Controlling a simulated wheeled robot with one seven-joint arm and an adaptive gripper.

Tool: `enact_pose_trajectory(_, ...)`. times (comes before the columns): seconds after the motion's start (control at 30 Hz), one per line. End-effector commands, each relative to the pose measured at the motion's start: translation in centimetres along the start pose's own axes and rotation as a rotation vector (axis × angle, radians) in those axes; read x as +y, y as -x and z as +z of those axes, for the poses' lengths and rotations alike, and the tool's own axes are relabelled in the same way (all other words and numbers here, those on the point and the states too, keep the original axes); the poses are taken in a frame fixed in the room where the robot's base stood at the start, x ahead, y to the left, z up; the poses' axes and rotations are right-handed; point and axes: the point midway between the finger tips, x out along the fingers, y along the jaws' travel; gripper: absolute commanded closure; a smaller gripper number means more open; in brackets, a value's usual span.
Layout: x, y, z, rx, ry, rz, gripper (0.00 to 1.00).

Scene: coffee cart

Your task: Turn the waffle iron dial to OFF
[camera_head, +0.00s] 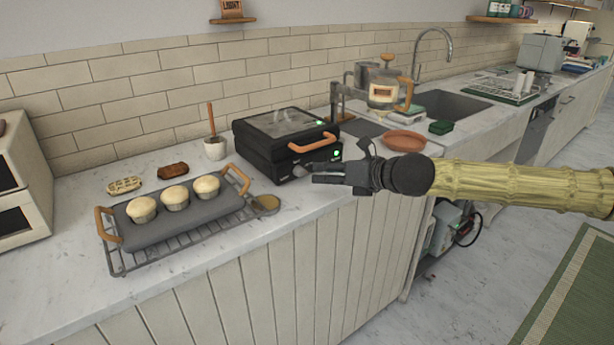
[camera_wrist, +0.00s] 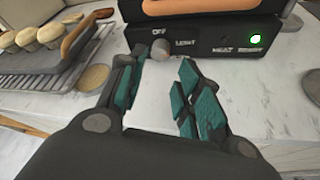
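The black waffle iron (camera_head: 272,140) stands on the counter with its lid down and an orange handle in front. Its front panel (camera_wrist: 205,43) fills the top of the wrist view, with OFF and LIGHT labels and a lit green lamp (camera_wrist: 256,39). The round grey dial (camera_wrist: 161,50) sits below these labels; which label it points to is unclear. The dial also shows in the head view (camera_head: 299,171). My gripper (camera_wrist: 161,65) is open and empty, its teal-padded fingers on either side of the space just before the dial. I cannot tell whether either finger touches it.
A muffin tray (camera_head: 187,218) rests on a wire rack left of the waffle iron, with a small round dish (camera_head: 265,204) at its corner. A terracotta dish (camera_head: 404,141) and a glass carafe (camera_head: 384,96) stand to the right. Bare counter lies before the panel.

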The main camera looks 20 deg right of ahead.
Motion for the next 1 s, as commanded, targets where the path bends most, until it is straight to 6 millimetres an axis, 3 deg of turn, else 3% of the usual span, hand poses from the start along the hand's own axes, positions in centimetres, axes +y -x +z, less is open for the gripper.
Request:
enact_pose_trajectory(0.5, -0.2, -6.0, -0.1, 0.001, -0.001, -0.002, 0.66)
enact_pose_trajectory(0.7, -0.1, -7.2, -0.1, 0.001, -0.001, -0.002, 0.66)
enact_pose_trajectory(1.0, -0.1, -7.3, 0.0, 0.000, -0.001, -0.002, 0.66)
